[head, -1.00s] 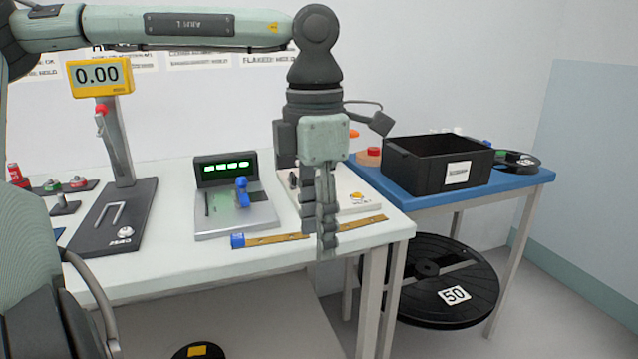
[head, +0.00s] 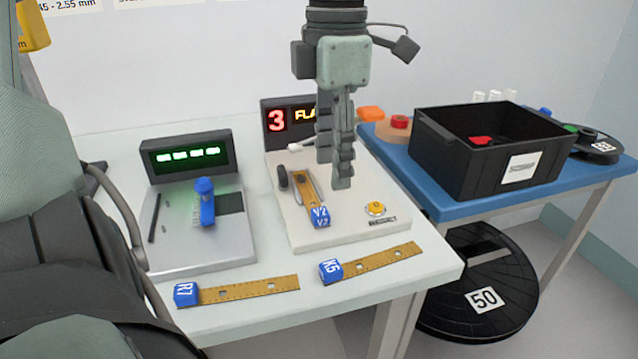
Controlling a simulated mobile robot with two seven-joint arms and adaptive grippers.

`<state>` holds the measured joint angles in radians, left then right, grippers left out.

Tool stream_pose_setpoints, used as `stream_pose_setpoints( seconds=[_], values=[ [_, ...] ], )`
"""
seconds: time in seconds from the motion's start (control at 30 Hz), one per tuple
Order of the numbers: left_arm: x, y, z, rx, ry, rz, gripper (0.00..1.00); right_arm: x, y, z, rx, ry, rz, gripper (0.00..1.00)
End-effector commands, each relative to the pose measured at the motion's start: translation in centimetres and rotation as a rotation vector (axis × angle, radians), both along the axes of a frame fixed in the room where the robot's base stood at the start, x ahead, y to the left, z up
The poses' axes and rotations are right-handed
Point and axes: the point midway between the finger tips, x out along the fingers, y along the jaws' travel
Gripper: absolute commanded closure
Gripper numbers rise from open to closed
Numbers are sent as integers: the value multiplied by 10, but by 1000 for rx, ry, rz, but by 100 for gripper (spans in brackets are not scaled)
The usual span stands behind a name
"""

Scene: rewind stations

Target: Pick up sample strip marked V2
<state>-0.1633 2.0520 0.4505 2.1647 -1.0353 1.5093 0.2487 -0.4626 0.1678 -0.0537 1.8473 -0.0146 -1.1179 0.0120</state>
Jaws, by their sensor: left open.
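The sample strip marked V2 (head: 306,201) is a tan strip with a blue tag at its near end. It lies on the white tester (head: 346,228), with its far end at a dark round knob and a bent metal lever. My left gripper (head: 339,182) hangs above the tester with its fingers pointing down, to the right of the strip and apart from it. It is open and empty. My right gripper is not in view.
Strips R7 (head: 240,291) and K5 (head: 375,262) lie at the table's front edge. A silver device (head: 195,235) with a blue lever stands left. The tester's display (head: 290,120) shows a red 3. A black bin (head: 480,160) stands on the blue table at right.

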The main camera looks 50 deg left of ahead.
Motion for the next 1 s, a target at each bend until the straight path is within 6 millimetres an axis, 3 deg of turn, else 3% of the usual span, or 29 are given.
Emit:
stream_pose_setpoints(
  seconds=[0.37, 0.6, 0.9, 1.0],
  values=[
    [-4, 1, -37, -3, 4, -1, 53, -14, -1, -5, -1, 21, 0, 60],
    [-8, 3, -72, -1, 4, 1, 53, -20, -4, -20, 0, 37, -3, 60],
    [-7, 3, -78, 0, -1, 1, 53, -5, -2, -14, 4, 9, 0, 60],
    [-7, 3, -78, 0, 0, 1, 63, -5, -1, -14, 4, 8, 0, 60]
  ],
)
